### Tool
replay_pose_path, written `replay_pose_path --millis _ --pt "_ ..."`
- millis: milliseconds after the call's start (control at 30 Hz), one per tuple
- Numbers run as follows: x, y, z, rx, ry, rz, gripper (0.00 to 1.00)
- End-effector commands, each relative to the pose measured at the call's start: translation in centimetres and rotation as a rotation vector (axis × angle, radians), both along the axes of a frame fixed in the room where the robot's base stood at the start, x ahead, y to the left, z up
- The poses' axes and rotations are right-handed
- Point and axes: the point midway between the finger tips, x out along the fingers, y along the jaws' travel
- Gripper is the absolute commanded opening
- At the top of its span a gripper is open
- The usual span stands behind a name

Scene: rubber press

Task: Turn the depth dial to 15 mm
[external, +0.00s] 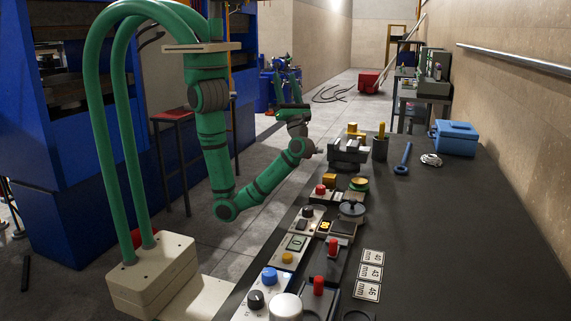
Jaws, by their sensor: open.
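I cannot tell for sure which control is the depth dial. Another black knob (256,299) is on the near panel beside a blue button (269,275). A dark round dial-like piece (352,208) lies to the right of the panels. No scale reading is legible. My gripper (288,88) is small, beyond the bench's left edge and well apart from all the knobs. It is open, with nothing visible in it.
The dark bench (450,230) has red-knobbed devices (332,246) and mm cards (370,273) near the controls. The bench's right middle is clear.

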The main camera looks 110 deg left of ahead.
Motion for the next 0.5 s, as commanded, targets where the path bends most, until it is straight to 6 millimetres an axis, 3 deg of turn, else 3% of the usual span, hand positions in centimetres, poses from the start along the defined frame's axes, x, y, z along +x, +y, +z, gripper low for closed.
replay_pose_path --millis 233,500 --pt "0.4 2.9 -1.7 -0.216 -0.29 -0.062 0.46" --pt "5.4 4.2 -5.7 -0.484 -0.469 -0.144 0.46"
